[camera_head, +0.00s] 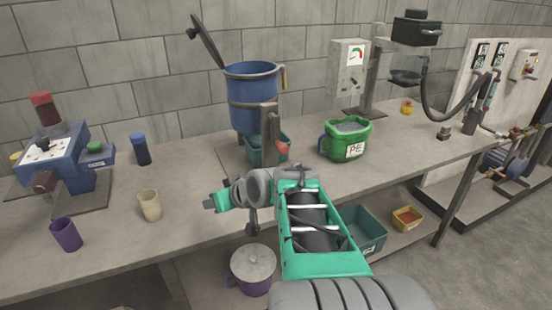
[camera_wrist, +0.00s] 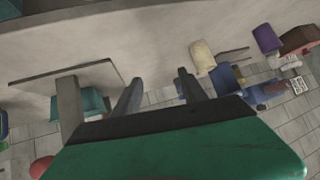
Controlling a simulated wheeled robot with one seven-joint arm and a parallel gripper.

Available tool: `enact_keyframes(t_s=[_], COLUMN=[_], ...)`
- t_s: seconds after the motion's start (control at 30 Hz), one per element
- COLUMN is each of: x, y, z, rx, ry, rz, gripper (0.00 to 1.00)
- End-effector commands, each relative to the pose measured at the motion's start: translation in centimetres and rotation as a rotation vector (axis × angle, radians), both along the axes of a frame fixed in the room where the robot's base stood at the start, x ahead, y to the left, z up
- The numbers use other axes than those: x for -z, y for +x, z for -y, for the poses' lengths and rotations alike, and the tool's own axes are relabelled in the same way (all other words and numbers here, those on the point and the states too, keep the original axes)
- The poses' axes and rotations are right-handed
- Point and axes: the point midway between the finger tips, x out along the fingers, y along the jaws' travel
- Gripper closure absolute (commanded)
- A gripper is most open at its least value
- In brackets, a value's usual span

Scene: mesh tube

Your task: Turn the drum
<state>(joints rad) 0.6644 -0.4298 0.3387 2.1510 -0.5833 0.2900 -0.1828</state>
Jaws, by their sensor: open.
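A blue drum-shaped vessel (camera_head: 252,97) stands on the bench near the wall, its dark lid (camera_head: 207,42) tipped open to the upper left. A grey post (camera_head: 269,132) stands in front of it, with a red knob (camera_head: 282,148) beside the post. A teal bin (camera_head: 258,150) sits below the vessel. My gripper (camera_head: 209,203) is in front of the bench, left of and nearer than the vessel, apart from it. In the wrist view my gripper (camera_wrist: 160,88) is open, with nothing between its two fingers. I cannot make out the blue vessel in the wrist view.
A green tub (camera_head: 347,140) labelled PE stands right of the vessel. A lidded purple pot (camera_head: 253,270) is below the bench edge.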

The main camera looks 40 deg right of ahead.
Motion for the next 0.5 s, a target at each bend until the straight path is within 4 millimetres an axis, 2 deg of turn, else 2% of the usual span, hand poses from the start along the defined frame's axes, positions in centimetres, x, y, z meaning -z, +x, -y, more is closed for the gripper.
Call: enact_keyframes(t_s=[0.03, 0.1, 0.2, 0.3, 0.4, 0.5], x=[1.6, 0.3, -2.0, -3.8, -5.9, -6.4], y=[0.7, 0.8, -1.0, -2.8, -3.2, -3.2], z=[4.7, 10.5, 17.0, 20.4, 21.3, 21.5], rx=[0.062, 0.129, 0.218, 0.268, 0.277, 0.278], ry=[0.011, 0.013, -0.004, -0.023, -0.062, -0.07], rz=[0.107, 0.28, 0.477, 0.592, 0.67, 0.684], gripper=[0.5, 0.5, 0.5, 0.5, 0.5, 0.5])
